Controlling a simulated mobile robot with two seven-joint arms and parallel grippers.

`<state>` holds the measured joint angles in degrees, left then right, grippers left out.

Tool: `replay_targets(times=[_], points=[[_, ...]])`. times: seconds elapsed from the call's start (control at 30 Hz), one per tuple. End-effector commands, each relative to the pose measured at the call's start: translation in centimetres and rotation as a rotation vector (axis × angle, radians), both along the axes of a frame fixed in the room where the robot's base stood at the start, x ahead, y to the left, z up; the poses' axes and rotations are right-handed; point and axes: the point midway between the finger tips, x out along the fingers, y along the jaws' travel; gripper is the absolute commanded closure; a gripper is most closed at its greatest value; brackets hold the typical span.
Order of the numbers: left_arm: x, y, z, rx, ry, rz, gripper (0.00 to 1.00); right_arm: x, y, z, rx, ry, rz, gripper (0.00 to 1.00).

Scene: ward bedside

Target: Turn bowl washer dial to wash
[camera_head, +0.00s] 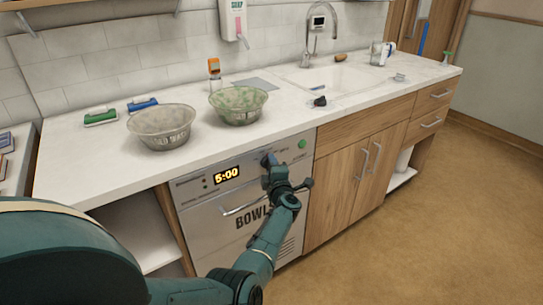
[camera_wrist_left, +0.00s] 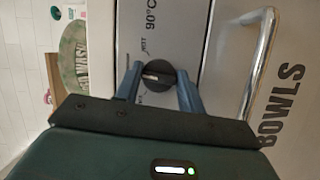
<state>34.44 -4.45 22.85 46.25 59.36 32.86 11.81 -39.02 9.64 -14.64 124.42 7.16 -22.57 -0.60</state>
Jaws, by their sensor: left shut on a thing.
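The bowl washer (camera_head: 232,205) is a grey-white front panel under the counter, with a lit display (camera_head: 227,174) reading 5:00 and a green button (camera_head: 302,144). My left gripper (camera_head: 268,160) is at the panel, right of the display. In the left wrist view, the black round dial (camera_wrist_left: 157,75) sits between the two blue fingers of my left gripper (camera_wrist_left: 158,88), which is shut on it. A light mark shows on the dial; labels around it are partly hidden and too small to read surely. In the head view my gripper hides the dial. My right gripper is not in view.
A bar handle (camera_head: 243,208) crosses the washer front below the panel, close to my left gripper. On the counter (camera_head: 90,165) stand a grey bowl (camera_head: 161,128) and a green-stained bowl (camera_head: 238,105). A sink (camera_head: 335,82) is at the right. The floor is clear.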

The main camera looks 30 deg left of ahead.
Motion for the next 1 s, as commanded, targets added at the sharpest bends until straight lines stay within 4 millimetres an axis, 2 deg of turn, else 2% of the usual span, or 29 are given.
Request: replay_targets(times=[0.03, 0.23, 0.5, 0.97, 1.0], points=[[0.0, -0.1, 0.5, 0.008, 0.031, -0.001, 0.84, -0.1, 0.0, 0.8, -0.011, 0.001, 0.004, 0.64], [0.1, -0.1, 0.3, 0.051, 0.132, -0.003, 0.84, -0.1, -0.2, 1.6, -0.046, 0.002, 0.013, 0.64], [0.0, -0.1, 0.1, 0.082, 0.201, -0.002, 0.84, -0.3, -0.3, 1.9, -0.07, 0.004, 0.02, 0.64], [0.1, -0.1, 0.0, 0.087, 0.21, -0.002, 0.84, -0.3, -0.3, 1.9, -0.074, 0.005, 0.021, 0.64], [0.1, -0.1, 0.0, 0.087, 0.21, -0.002, 0.6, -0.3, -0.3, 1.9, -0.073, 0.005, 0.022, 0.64]])
